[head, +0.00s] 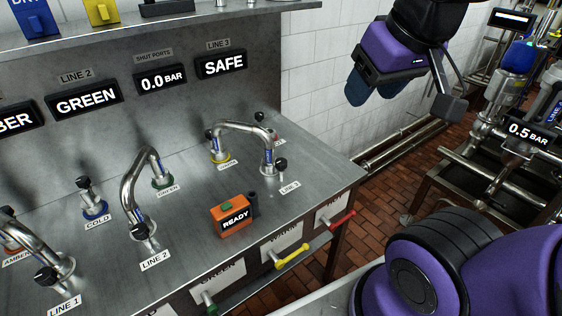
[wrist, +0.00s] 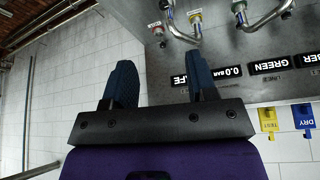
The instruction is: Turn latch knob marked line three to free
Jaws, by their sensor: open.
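The black latch knob (head: 281,164) stands on a short post on the steel bench, beside the LINE 3 label (head: 290,187). The bent steel pipe of line 3 (head: 240,127) ends next to it. The line 3 display (head: 222,64) above reads SAFE. My gripper (head: 366,92) is open and empty, up and to the right of the knob, well apart from it. The line 3 knob cannot be made out for certain in the wrist view.
The line 2 pipe (head: 143,180) arches up left of an orange READY box (head: 233,215). A shelf (head: 200,17) overhangs the back panel. Red (head: 342,219) and yellow (head: 292,257) handles jut from the bench front. A pipe rack (head: 500,180) stands right, beyond open floor.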

